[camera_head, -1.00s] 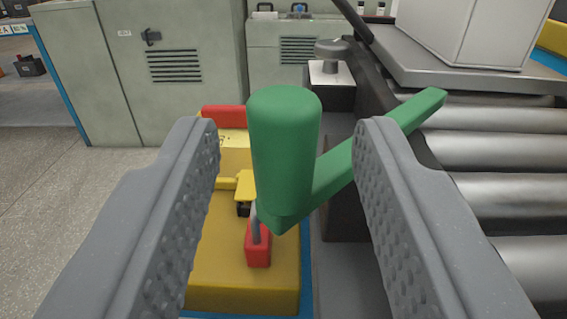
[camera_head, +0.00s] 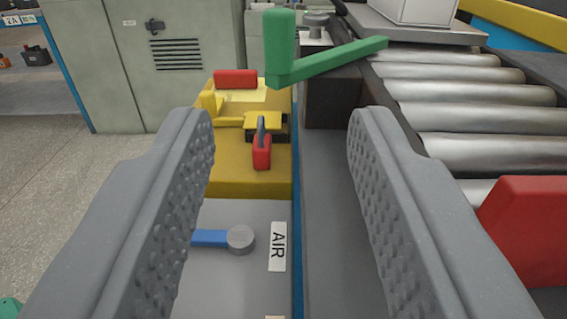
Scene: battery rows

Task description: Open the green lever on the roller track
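The green lever (camera_head: 330,59) is at the upper middle of the view. It has an upright grip on the left and a bar running right to the edge of the roller track (camera_head: 440,105). My gripper (camera_head: 282,130) is open, with one textured finger at the left and one at the right. Nothing is between the fingers at their surfaces. The lever is beyond the fingertips, apart from them.
A yellow box (camera_head: 225,172) with a red padlock (camera_head: 261,152) is below the lever. Nearer is a grey panel with a blue handle (camera_head: 212,237) and an AIR label (camera_head: 278,246). A red block (camera_head: 530,228) is at right. Grey cabinets (camera_head: 170,60) stand behind.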

